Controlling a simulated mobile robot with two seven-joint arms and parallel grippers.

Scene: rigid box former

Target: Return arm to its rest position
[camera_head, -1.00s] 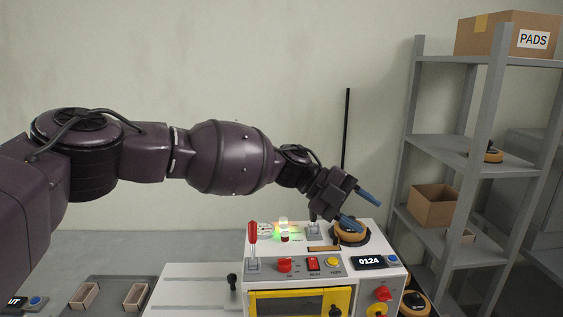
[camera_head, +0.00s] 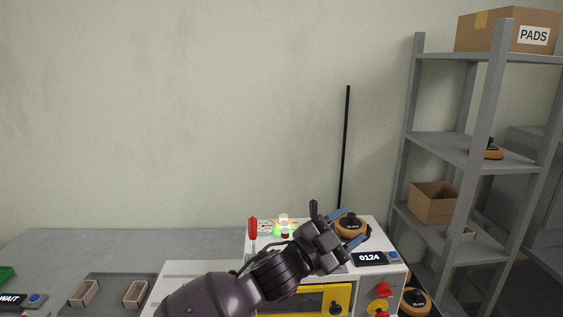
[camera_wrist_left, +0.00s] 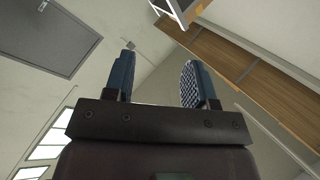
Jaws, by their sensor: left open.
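My left gripper (camera_head: 347,229) is in front of the box-forming machine (camera_head: 262,262) in the head view, its blue fingers spread either side of the orange-and-black round pad in the picture. I cannot tell from this view how far it is from the pad. In the left wrist view the two fingers (camera_wrist_left: 157,82) stand apart with nothing between them. My left arm (camera_head: 225,292) comes in low from the bottom and hides part of the machine's front. My right gripper is not in view.
The machine carries a red-handled lever (camera_head: 252,228), an orange round pad (camera_head: 351,226), a lit green lamp and a display (camera_head: 369,258) reading 0124. A grey shelf rack (camera_head: 449,150) stands at right. Two small open boxes (camera_head: 135,293) lie at left. The wall area above is clear.

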